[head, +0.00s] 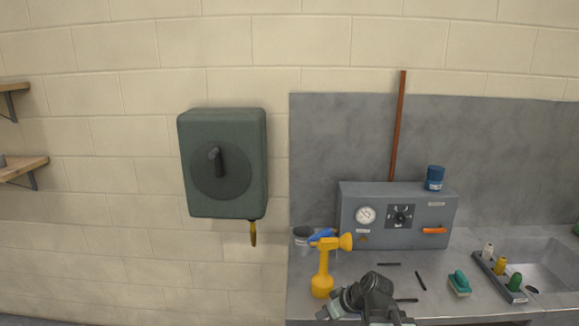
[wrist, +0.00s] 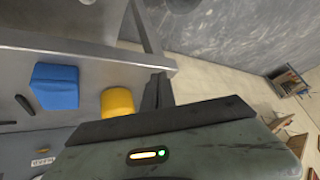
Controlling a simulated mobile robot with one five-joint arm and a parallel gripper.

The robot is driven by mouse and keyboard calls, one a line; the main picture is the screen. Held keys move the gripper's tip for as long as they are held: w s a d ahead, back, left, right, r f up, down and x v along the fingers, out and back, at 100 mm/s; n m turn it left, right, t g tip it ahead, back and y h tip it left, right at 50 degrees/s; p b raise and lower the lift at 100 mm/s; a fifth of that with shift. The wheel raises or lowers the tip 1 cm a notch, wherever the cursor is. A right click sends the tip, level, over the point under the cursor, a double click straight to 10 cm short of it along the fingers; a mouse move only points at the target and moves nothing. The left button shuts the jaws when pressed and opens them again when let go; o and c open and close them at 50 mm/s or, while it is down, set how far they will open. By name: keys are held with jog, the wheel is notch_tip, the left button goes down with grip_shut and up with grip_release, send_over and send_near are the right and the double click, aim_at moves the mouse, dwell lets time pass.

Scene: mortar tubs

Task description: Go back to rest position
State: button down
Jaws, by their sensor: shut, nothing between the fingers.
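My gripper (wrist: 158,92) shows in the wrist view, its dark fingers shut together with nothing between them. They stand over or near the edge of a grey surface, beside a yellow object (wrist: 117,102) and a blue block-like object (wrist: 54,86). Both of those are apart from the fingers as far as I can see. In the head view my arm rises at the bottom, in front of the grey counter (head: 440,307); the fingertips are not clear there.
A yellow horn-shaped object (head: 323,270) stands just left of my arm. Behind are a grey gauge box (head: 385,228) and a blue jar (head: 435,178). A green sponge (head: 459,283) and a bottle rack (head: 497,277) lie right. A green wall box (head: 224,165) hangs left.

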jog(key=s+d+f+m+g+h, duration=0.4)
jog(key=s+d+m+h, duration=0.1)
jog(key=s, duration=0.4)
jog(key=shift+s+d+f+m+g+h, duration=0.3)
jog(key=shift+d+f+m+g, duration=0.1)
jog(key=shift+d+m, duration=0.6)
jog(key=shift+a, duration=0.1)
dwell(0.5)
